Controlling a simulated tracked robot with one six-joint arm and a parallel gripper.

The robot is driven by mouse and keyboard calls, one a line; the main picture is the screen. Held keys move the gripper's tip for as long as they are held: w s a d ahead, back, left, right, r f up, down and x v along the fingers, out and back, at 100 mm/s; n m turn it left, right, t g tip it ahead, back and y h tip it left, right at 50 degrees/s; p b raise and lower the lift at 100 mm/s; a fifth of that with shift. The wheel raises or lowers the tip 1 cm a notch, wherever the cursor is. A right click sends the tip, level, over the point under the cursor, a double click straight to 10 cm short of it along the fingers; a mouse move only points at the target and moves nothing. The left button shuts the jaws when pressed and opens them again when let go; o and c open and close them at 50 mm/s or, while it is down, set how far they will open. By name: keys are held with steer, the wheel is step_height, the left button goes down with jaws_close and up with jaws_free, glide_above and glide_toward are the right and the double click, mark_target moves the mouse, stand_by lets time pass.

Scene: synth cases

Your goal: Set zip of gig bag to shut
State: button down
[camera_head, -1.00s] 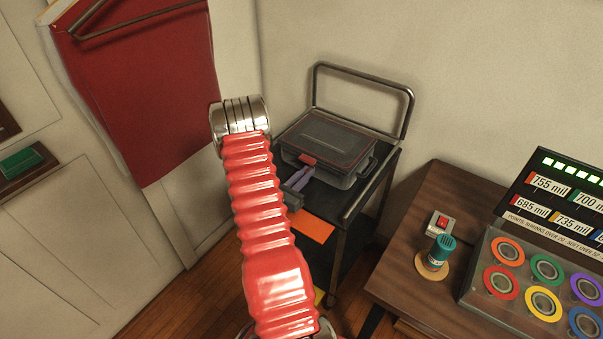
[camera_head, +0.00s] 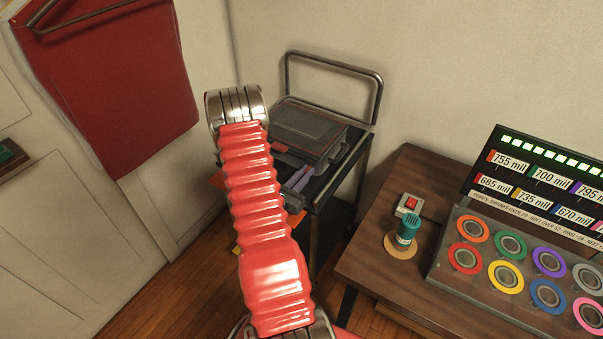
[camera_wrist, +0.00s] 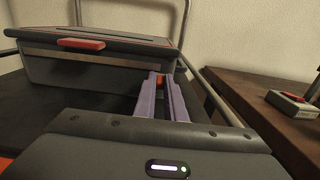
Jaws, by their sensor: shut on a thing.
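The gig bag (camera_head: 312,128) is a dark grey, box-shaped case on a black cart, its lid lying flat. In the wrist view the bag (camera_wrist: 95,75) fills the left, with a red tab (camera_wrist: 80,43) at the middle of its lid edge and a pale band along its front. My gripper (camera_head: 307,172) is at the bag's front right corner. In the wrist view its purple fingers (camera_wrist: 161,80) are close together on a small red piece, apparently the zip pull (camera_wrist: 159,79). The fingers hide most of it, and I cannot make out the zip's teeth.
The cart's tubular handle (camera_head: 334,61) rises behind the bag. A wooden table (camera_head: 385,262) at right bears a red-button box (camera_head: 409,205), a teal-capped jar (camera_head: 407,230) and a panel of coloured rings (camera_head: 508,262). A red cloth (camera_head: 115,95) hangs at left.

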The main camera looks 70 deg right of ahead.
steer(key=c, duration=1.8)
jaws_free()
steer(key=a, duration=0.4)
steer(key=w+a, duration=0.1)
steer(key=a, duration=0.4)
steer(key=w+a, duration=0.1)
steer(key=a, duration=0.3)
steer(key=shift+w+a, duration=0.2)
steer(key=shift+a, duration=0.15)
